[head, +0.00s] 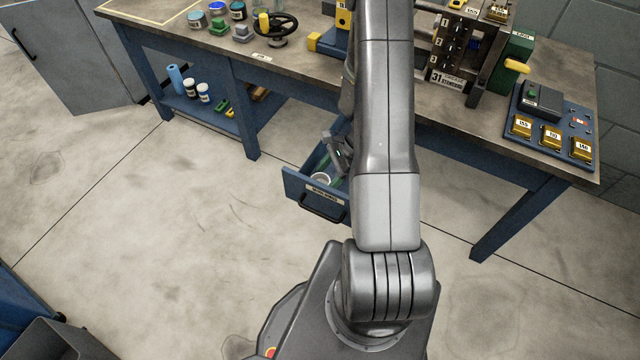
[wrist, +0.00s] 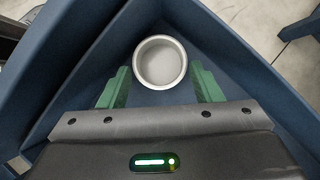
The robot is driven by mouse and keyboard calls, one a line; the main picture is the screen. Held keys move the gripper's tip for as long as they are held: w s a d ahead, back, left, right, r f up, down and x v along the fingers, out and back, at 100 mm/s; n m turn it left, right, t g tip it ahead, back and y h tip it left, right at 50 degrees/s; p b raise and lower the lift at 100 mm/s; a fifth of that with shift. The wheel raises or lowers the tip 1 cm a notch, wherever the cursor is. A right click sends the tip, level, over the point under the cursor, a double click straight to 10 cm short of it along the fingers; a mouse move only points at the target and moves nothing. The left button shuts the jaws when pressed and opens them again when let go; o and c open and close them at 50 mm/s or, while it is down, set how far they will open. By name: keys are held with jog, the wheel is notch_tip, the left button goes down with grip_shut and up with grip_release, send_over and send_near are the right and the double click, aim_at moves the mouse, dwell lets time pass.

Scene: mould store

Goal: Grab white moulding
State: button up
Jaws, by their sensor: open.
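The white moulding (wrist: 160,62) is a round, hollow, cup-like piece with a pale rim, seen from above in the wrist view. It sits in a blue drawer (wrist: 225,42), near a corner of it in this view. In the head view the moulding (head: 321,177) shows small inside the open drawer (head: 315,198). My gripper (wrist: 160,82) is open, with one green finger on each side of the moulding's lower part in the picture. I cannot tell whether the fingers touch it. In the head view my gripper (head: 336,158) is inside the drawer opening, partly hidden by my arm.
The drawer hangs open under a long workbench (head: 290,68) bearing jars, a handwheel (head: 277,30), a press-like machine (head: 455,45) and a blue control panel (head: 550,125). Blue drawer walls surround my gripper closely.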

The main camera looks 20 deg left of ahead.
jog(key=shift+x, duration=0.9)
jog(key=c, duration=0.6)
jog(key=shift+w+r, duration=0.1)
